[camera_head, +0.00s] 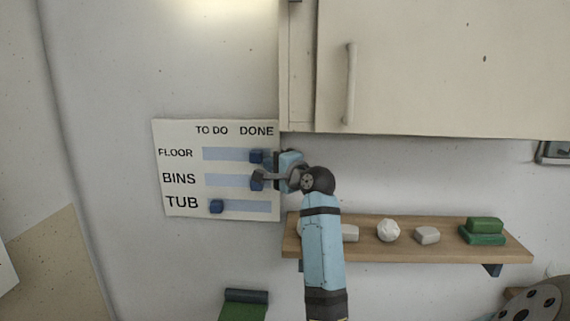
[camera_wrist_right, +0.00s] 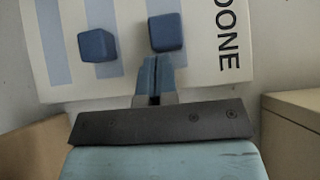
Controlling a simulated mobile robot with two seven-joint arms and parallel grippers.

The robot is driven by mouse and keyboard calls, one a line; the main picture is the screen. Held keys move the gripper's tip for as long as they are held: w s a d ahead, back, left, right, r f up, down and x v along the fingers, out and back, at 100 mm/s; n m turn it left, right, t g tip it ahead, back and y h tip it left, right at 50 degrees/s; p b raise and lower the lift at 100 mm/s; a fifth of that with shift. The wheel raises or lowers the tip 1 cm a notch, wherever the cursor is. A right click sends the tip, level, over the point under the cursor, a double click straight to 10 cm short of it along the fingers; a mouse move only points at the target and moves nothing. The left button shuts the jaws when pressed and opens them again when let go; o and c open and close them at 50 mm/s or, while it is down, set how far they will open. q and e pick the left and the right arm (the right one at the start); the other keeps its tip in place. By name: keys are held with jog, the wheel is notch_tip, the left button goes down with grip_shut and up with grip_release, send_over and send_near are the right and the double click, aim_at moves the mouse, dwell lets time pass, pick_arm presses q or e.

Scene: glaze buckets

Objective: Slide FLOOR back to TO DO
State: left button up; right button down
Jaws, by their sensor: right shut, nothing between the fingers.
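The chore board (camera_head: 182,211) hangs on the wall, with rows FLOOR, BINS and TUB under TO DO and DONE. The blue FLOOR slider (camera_head: 257,156) is at the DONE end of its track; it also shows in the right wrist view (camera_wrist_right: 166,32). The BINS slider (camera_head: 256,182) is at the DONE end too, seen again in the right wrist view (camera_wrist_right: 97,45). The TUB slider (camera_head: 216,206) is at the TO DO end. My right gripper (camera_head: 274,160) is shut and empty, its fingertips (camera_wrist_right: 154,76) close beside the FLOOR slider; contact is unclear. My left gripper is out of view.
A wall cabinet (camera_head: 430,65) with a vertical handle is above right of the board. A wooden shelf (camera_head: 385,252) below right holds pale lumps and a green block (camera_head: 484,232). A green item (camera_head: 244,304) is under the board. The wall left of the board is clear.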

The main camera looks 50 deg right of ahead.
jog(key=shift+w+a+f, duration=0.1)
jog(key=shift+w, duration=0.1)
jog(key=p, duration=0.5)
send_near(213, 157)
jog(key=w, duration=0.4)
jog(key=shift+w, duration=0.25)
